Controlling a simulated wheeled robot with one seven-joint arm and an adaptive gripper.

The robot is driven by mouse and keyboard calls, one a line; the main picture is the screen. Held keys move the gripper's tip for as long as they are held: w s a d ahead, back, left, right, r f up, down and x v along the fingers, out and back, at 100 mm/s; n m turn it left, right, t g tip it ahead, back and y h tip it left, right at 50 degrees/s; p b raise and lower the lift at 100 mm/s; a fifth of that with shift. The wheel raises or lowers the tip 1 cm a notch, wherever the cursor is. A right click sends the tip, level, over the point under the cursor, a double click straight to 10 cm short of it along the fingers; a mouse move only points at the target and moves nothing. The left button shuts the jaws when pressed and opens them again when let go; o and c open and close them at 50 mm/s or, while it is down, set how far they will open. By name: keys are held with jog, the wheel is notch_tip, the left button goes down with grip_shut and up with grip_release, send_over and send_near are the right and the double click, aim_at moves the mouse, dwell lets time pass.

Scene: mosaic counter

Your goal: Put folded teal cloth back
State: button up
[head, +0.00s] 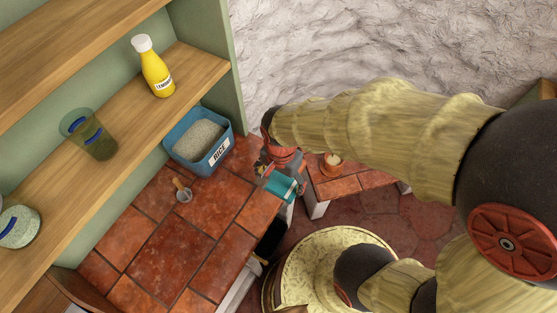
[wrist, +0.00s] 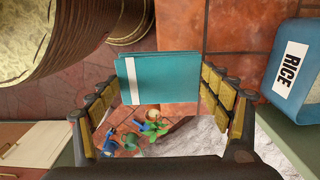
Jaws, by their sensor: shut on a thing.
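The folded teal cloth (head: 281,187) is a flat, squared bundle with a pale band near one edge. My gripper (head: 277,172) is shut on it, just past the edge of the red tiled counter (head: 165,249) in the head view. In the wrist view the cloth (wrist: 168,80) lies between the two padded fingers of my gripper (wrist: 161,84). Part of the counter surface shows beyond it.
A blue RICE bin (head: 201,143) stands at the back of the counter, near a small metal scoop (head: 183,194). Wooden shelves hold a yellow bottle (head: 154,70) and a green glass (head: 92,137). A candle (head: 333,162) stands on a low tiled ledge.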

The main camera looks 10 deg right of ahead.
jog(key=w+f, duration=0.3)
jog(key=w, duration=0.1)
jog(key=w+f+b, duration=0.1)
jog(key=w+f, duration=0.2)
jog(key=w, duration=0.1)
jog(key=w+f, duration=0.3)
jog(key=w, duration=0.1)
jog(key=shift+w+b, duration=0.15)
jog(key=shift+b, duration=0.15)
jog(key=shift+w+d+f, duration=0.1)
jog(key=shift+w+f, duration=0.1)
jog(key=shift+f, duration=0.15)
jog(key=shift+f+b, duration=0.3)
jog(key=shift+f, duration=1.1)
jog(key=shift+f, duration=0.15)
jog(key=o, duration=1.1)
notch_tip(320, 180, up, 12)
jog(key=p, duration=0.1)
jog(key=shift+r+p, duration=0.25)
jog(key=shift+p, duration=0.1)
